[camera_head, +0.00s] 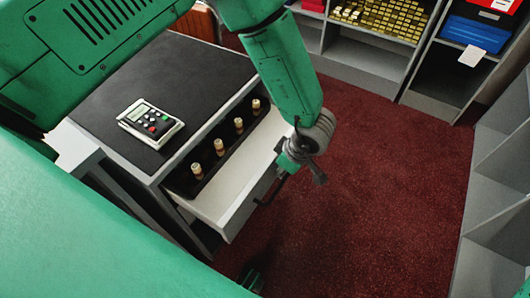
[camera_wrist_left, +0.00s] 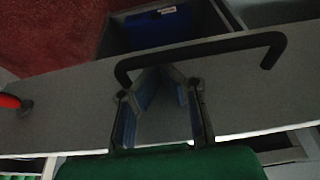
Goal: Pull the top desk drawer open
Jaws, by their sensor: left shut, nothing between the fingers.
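The top desk drawer (camera_head: 233,190) stands pulled out from the dark-topped desk, its pale inside showing. Several small light-capped pieces stand in a row on a black strip at its back. Its black bar handle (camera_head: 268,192) is on the front; in the left wrist view the handle (camera_wrist_left: 215,48) crosses above the fingers. My left gripper (camera_head: 312,170) is beside the drawer front, near the handle. In the left wrist view its fingers (camera_wrist_left: 162,76) come together at the tips, empty, close to the bar; I cannot tell whether they touch it. My right gripper is not seen.
A card terminal (camera_head: 150,123) lies on the desk's dark top (camera_head: 105,85). Grey shelves (camera_head: 362,62) with yellow, blue and red items line the back, and more grey shelving (camera_head: 497,205) stands at the right. The dark red carpet (camera_head: 385,190) between is clear.

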